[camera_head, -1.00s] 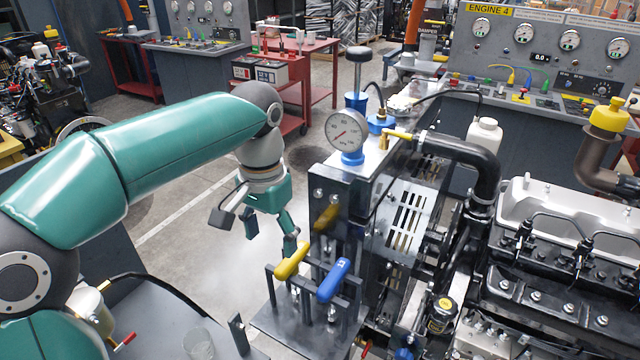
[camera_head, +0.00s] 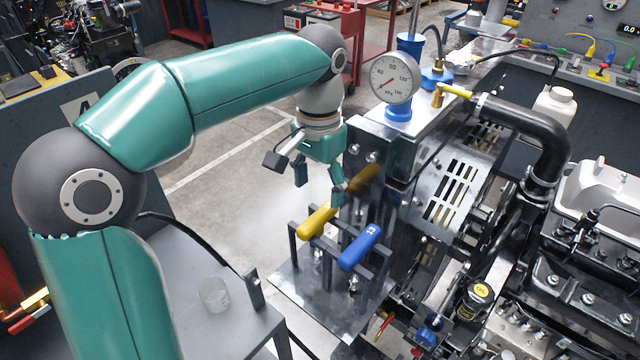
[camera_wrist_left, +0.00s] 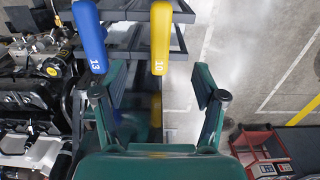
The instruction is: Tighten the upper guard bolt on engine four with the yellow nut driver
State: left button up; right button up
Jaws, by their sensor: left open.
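The yellow nut driver (camera_head: 316,223), its handle marked 10 in the left wrist view (camera_wrist_left: 161,40), sits in a dark rack beside a blue-handled driver (camera_head: 361,246) marked 13. My left gripper (camera_head: 319,181) is open and empty, just above and behind the yellow handle in the head view. In the left wrist view its spread fingers (camera_wrist_left: 160,84) have the yellow handle ahead between them, apart from both fingers. The slotted metal guard (camera_head: 452,190) is on the engine, to the right of the rack. I cannot single out its upper bolt. My right gripper is out of view.
A pressure gauge (camera_head: 394,79) stands on the steel block behind the rack. A thick black pipe (camera_head: 535,128) arches over the engine. A clear cup (camera_head: 213,294) stands on the grey table at front left.

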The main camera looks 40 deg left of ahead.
aim_at(318, 215)
pick_arm(q)
notch_tip(318, 215, down, 2)
jog(key=shift+s+f+b, duration=0.1)
jog(key=shift+b, duration=0.7)
jog(key=shift+f+b, duration=1.6)
jog(key=shift+f, duration=0.7)
jog(key=shift+r, duration=0.1)
grip_shut()
jog(key=shift+p, duration=0.3)
